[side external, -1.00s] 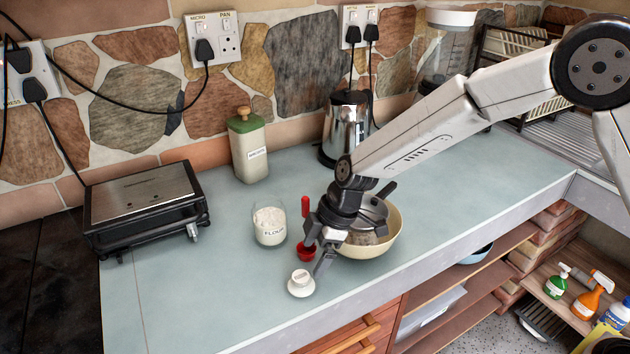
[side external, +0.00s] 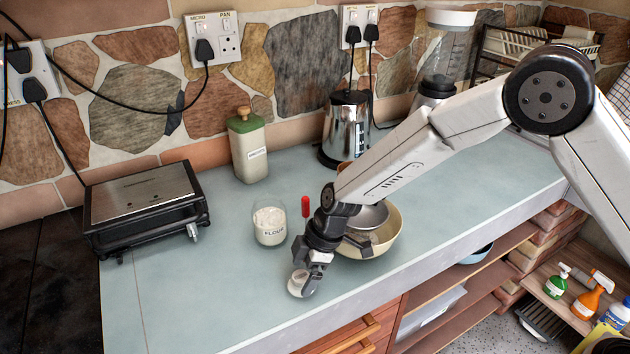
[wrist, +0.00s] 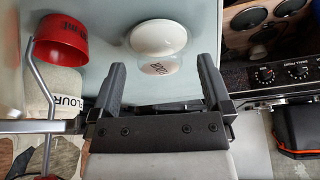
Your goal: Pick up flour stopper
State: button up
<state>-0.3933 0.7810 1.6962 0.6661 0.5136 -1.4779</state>
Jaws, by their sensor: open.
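The flour stopper (side external: 296,284) is a small white round piece on the worktop near its front edge, partly hidden by my gripper in the side view. In the wrist view the stopper (wrist: 158,38) shows its wide white disc, and its narrower labelled end lies toward the gap between my fingers. My gripper (side external: 312,280) is low over the stopper and open, with its two black fingers (wrist: 161,66) on either side of the labelled end. I cannot tell whether either finger touches it. The glass flour jar (side external: 269,226) stands open behind and left of it, filled with white flour.
A cream bowl (side external: 384,242) sits right of my gripper. A toaster grill (side external: 145,210), green-topped canister (side external: 248,148) and kettle (side external: 346,128) stand behind. The front left worktop is clear.

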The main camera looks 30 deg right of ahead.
jog(key=shift+x, duration=0.95)
jog(key=c, duration=0.9)
jog(key=shift+r, duration=0.1)
jog(key=shift+r, duration=0.75)
jog(key=shift+s+d+r, duration=0.95)
jog(key=shift+s+r, duration=0.95)
jog(key=shift+s, duration=0.25)
jog(key=shift+s+d+r, duration=0.95)
jog(key=shift+s+r, duration=0.9)
jog(key=shift+s, duration=0.25)
jog(key=shift+s+d+r, duration=0.95)
jog(key=shift+s+r, duration=0.95)
jog(key=shift+s, duration=0.25)
